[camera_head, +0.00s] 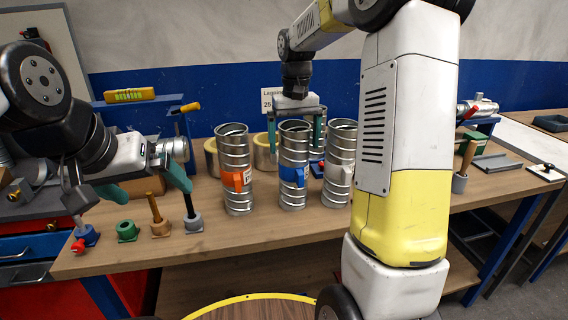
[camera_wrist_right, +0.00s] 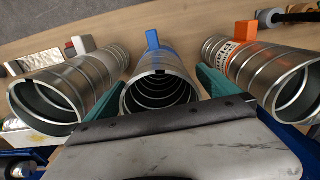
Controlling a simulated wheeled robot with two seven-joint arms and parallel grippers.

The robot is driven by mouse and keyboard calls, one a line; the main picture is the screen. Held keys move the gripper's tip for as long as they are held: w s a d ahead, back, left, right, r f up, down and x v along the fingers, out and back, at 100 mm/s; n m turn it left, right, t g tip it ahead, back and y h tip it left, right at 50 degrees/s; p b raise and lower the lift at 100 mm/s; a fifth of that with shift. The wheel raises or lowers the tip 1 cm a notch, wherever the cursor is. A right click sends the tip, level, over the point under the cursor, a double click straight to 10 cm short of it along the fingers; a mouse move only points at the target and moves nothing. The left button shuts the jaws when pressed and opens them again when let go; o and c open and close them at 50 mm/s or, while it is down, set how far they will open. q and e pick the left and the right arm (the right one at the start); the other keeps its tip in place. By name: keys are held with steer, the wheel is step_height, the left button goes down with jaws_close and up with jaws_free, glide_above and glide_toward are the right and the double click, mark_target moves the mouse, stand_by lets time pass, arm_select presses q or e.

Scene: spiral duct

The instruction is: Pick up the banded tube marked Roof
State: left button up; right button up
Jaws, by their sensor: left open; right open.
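Three silver ribbed tubes stand upright on the workbench: one with an orange band (camera_head: 236,180), one with a blue band (camera_head: 293,175), and one with a whitish band (camera_head: 340,165). I cannot read which band says Roof. My right gripper (camera_head: 297,128) is open, pointing down at the top of the blue-banded tube. In the right wrist view its teal fingers (camera_wrist_right: 160,88) are on either side of the blue-banded tube (camera_wrist_right: 158,82), with visible gaps. The orange-banded tube (camera_wrist_right: 262,68) is right there, the other tube (camera_wrist_right: 65,85) left. My left gripper (camera_head: 146,185) is open and empty.
Cream rolls (camera_head: 264,155) stand behind the tubes. A green ring (camera_head: 127,231) and small posts in holders (camera_head: 158,222) are at the bench's left front. A brown-handled tool (camera_head: 464,165) stands at right. The bench front (camera_head: 275,226) is clear.

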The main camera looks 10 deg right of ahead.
steer(key=shift+f, duration=0.2)
steer(key=c, duration=2.1)
steer(key=shift+r, duration=0.2)
